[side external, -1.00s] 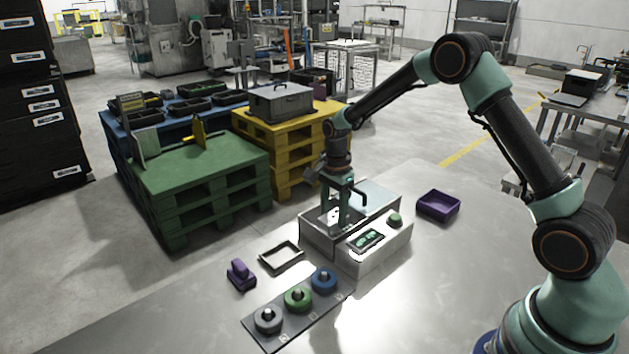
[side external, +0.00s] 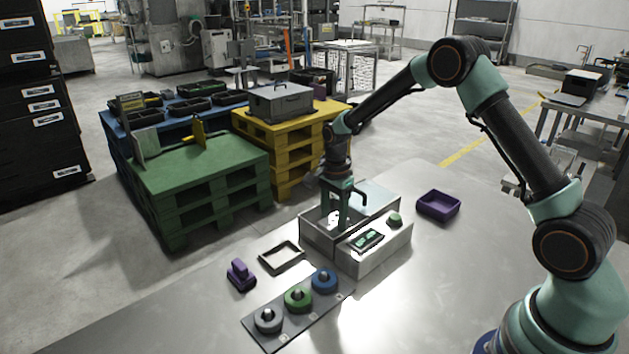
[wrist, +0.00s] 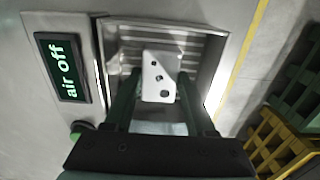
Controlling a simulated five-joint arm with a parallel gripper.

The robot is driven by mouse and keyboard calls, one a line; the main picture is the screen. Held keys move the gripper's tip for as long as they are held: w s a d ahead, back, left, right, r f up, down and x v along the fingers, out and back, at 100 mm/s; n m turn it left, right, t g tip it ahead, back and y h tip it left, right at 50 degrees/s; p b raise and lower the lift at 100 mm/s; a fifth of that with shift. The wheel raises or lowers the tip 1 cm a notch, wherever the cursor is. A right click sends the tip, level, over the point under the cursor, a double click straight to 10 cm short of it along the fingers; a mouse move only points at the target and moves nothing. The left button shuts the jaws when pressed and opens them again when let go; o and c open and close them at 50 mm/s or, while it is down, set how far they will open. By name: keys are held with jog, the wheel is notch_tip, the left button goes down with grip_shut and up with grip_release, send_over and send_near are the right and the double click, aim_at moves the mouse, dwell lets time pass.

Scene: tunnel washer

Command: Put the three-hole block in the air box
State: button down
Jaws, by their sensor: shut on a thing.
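The three-hole block (wrist: 160,76) is white, with dark holes in its face, and sits between my gripper's two fingers in the wrist view. My gripper (wrist: 157,92) is shut on it. In the side view my gripper (side external: 342,214) points down into the open bay of the air box (side external: 318,240), a grey metal box. Only a small white part of the block shows there. The display (wrist: 62,68) on the box reads "air off" in the wrist view. I cannot tell whether the block touches the bay floor.
A purple tray (side external: 438,206) lies to the right. A black frame (side external: 281,257), a purple piece (side external: 241,275) and a plate (side external: 263,341) with grey, green and blue round knobs lie in front on the table.

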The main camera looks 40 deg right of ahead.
grip_release()
dwell(0.3)
jog(key=shift+r, duration=0.1)
jog(key=shift+r, duration=3.7)
